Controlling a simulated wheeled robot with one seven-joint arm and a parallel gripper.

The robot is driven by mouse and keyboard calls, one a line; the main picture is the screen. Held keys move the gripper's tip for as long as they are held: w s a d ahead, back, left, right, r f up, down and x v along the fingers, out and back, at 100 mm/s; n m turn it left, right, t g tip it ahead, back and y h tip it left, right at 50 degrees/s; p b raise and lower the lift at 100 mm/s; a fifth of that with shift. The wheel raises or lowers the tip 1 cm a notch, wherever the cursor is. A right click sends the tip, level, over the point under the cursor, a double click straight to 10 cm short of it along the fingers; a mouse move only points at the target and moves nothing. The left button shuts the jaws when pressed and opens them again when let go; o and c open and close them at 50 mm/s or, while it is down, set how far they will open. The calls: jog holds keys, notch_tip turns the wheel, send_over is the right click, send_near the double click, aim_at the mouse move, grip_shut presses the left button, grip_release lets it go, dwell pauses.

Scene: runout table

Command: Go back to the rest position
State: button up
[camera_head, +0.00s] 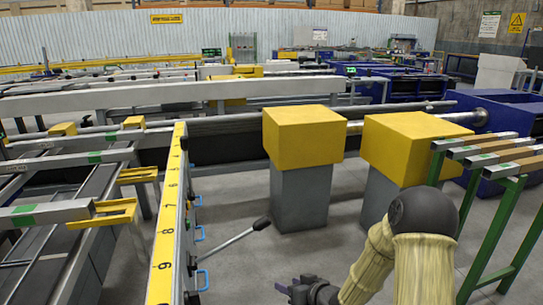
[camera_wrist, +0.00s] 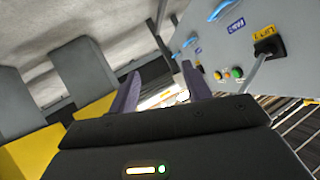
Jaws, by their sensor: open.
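My gripper (camera_head: 284,288) shows at the bottom of the head view, low over the grey floor, at the end of my arm with its yellowish sleeve. In the wrist view, its two dark fingers (camera_wrist: 160,84) stand apart with nothing held between them. My gripper is to the right of the long yellow numbered rail (camera_head: 166,215) and in front of the grey pedestals with yellow tops.
A black-knobbed lever (camera_head: 262,223) sticks out from the table side near my gripper. Two yellow-topped pedestals (camera_head: 303,135) (camera_head: 410,140) stand behind. A green rack (camera_head: 490,220) with bars is at right. A control panel (camera_wrist: 235,55) with buttons and a plugged cable fills the wrist view's upper right.

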jog(key=s+d+r+m+g+h+p, duration=0.1)
jog(key=s+d+r+m+g+h, duration=0.25)
jog(key=s, duration=0.65)
jog(key=s+d+r+m+g+h, duration=0.1)
jog(key=s+d+r+g+h, duration=0.25)
jog(key=s+d+r, duration=0.55)
jog(key=w+a+p+v, duration=0.2)
jog(key=p+v, duration=1.4)
jog(key=p, duration=0.1)
jog(key=w+a+r+p+v, duration=0.1)
jog(key=w+a+p+v, duration=0.2)
jog(key=p+v, duration=1.3)
jog(key=shift+r+h+p, duration=0.3)
jog(key=shift+h+p, duration=0.1)
jog(key=shift+p, duration=0.6)
jog(key=shift+c, duration=0.4)
jog(key=shift+c, duration=1)
jog(key=shift+w, duration=0.15)
